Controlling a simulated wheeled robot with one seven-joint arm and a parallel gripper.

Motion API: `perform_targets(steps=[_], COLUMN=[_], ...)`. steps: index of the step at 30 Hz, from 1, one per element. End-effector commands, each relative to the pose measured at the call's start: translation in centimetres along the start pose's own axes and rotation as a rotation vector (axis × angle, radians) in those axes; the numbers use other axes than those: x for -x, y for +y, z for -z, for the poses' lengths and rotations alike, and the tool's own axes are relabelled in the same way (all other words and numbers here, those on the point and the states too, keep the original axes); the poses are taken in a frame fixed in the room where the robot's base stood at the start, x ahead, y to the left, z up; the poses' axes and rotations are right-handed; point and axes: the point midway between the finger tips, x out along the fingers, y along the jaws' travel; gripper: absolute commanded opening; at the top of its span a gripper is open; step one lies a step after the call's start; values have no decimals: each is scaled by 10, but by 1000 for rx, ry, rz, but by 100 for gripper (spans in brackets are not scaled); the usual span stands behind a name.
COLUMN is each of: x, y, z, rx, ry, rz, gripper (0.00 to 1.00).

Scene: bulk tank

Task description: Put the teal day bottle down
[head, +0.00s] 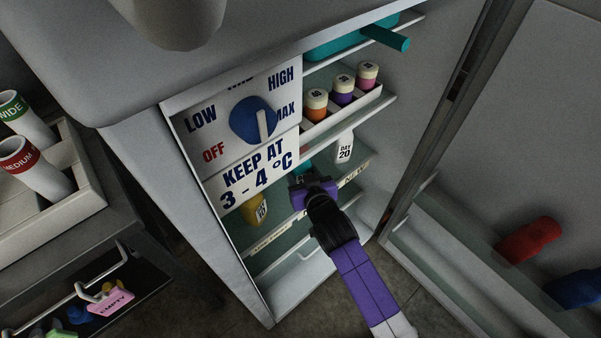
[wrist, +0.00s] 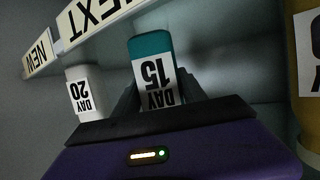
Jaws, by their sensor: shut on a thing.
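The teal day bottle (wrist: 151,45) carries a white label reading DAY 15, upside down in the wrist view. It stands between the two dark fingers of my gripper (wrist: 158,95), which is shut on it. In the head view my gripper (head: 311,178) reaches into the open fridge, and only a sliver of teal shows behind it. Whether the bottle's base touches the shelf cannot be told. A white DAY 20 bottle (head: 344,148) stands near it on the shelf; it also shows in the wrist view (wrist: 84,92).
A yellow bottle (head: 255,209) stands left of my gripper and at the right edge of the wrist view (wrist: 307,70). Strips reading NEW (wrist: 38,56) and NEXT (wrist: 95,20) run along shelf edges. Small capped vials (head: 342,90) sit above. The fridge dial (head: 250,118) is left.

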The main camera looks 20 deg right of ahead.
Motion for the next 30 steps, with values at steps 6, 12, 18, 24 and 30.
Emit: perform_targets(steps=[6, 12, 18, 24, 30], x=[0, -1, -1, 0, 19], y=[0, 0, 0, 0, 0], z=[2, -2, -2, 0, 1], rx=[-1, -1, -1, -1, 0], ry=[5, 2, 2, 2, 0], rz=[1, 1, 1, 1, 1], gripper=[0, 59, 71, 71, 71])
